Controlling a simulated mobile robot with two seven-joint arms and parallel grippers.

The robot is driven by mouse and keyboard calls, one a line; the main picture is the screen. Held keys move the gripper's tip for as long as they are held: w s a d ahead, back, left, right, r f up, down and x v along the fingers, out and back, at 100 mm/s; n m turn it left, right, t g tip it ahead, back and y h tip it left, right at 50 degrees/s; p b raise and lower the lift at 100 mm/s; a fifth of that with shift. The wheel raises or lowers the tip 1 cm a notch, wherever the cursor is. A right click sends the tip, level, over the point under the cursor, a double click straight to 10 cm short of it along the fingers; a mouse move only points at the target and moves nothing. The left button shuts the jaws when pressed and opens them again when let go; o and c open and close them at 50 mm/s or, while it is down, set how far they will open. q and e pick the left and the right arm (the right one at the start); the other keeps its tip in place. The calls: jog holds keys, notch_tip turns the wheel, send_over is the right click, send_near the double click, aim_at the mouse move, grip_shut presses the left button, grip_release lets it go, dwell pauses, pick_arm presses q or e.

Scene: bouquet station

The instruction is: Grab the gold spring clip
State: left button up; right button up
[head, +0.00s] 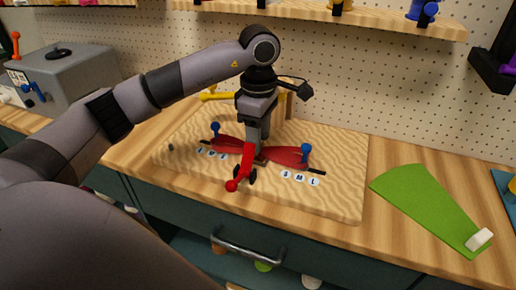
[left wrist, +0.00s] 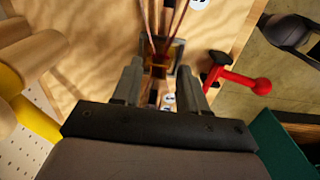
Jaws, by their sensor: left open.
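My left gripper (head: 257,146) points down over the middle of the wooden board, with its jaws open. In the left wrist view the two fingertips (left wrist: 160,68) stand apart on either side of a small gold-brown piece (left wrist: 160,58), which looks like the gold spring clip. It lies just beyond the tips, apparently not gripped. In the head view the gripper and a red lever mostly hide that spot. The red lever (head: 235,182) with a ball end stands close by the gripper; it also shows in the left wrist view (left wrist: 240,79). My right gripper is not in view.
The patterned wooden board (head: 335,196) holds red wing-like pieces (head: 291,155) with blue knobs and letter discs. A yellow-handled part (head: 216,97) stands behind. A green sheet (head: 420,203) with a white block lies right. A grey machine (head: 72,78) stands left.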

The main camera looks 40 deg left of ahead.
pick_arm(q)
jog(key=shift+f, duration=1.2)
jog(key=c, duration=0.7)
jog(key=shift+r, duration=0.15)
notch_tip(320, 180, up, 9)
jog(key=shift+w+f, duration=0.1)
notch_tip(320, 180, up, 11)
jog(key=p, duration=0.2)
jog(key=shift+p, duration=0.35)
